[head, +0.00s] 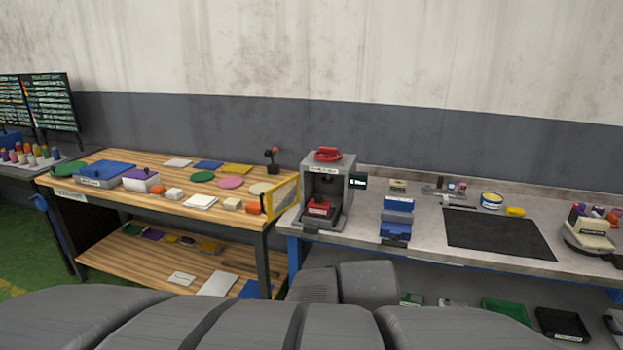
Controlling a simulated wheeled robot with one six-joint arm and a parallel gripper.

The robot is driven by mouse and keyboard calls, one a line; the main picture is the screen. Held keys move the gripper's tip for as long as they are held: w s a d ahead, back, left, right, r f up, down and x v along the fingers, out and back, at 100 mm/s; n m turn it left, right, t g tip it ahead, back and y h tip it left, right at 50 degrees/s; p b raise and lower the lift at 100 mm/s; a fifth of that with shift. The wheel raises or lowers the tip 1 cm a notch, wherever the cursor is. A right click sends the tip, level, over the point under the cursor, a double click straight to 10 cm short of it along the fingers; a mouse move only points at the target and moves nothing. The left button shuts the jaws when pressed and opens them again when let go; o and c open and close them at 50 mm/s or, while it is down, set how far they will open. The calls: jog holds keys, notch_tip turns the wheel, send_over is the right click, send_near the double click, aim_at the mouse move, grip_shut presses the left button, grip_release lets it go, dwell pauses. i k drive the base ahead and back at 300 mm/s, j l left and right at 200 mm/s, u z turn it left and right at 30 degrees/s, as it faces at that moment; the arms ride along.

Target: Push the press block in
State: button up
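A grey press (345,205) stands at the left end of the grey workbench. It has a red handle (327,155) on top and a dark opening in front. A red block (319,208) with a pale label sits low in that opening. It appears to be the press block; how deep it sits I cannot tell. Large grey links of my own arm cross the bottom of the view. My gripper is not in view, so its distance from the press cannot be seen.
A wooden bench (110,208) with several flat coloured pieces stands left of the press. A yellow-framed panel (281,196) is close by the press's left side. Blue boxes (396,220) and a black mat (500,234) lie to its right. Bins (505,312) stand below.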

aim_at(315, 221)
jog(key=i+j+u, duration=0.25)
jog(key=i, duration=0.55)
jog(key=i+u, duration=0.25)
jog(key=i, duration=0.55)
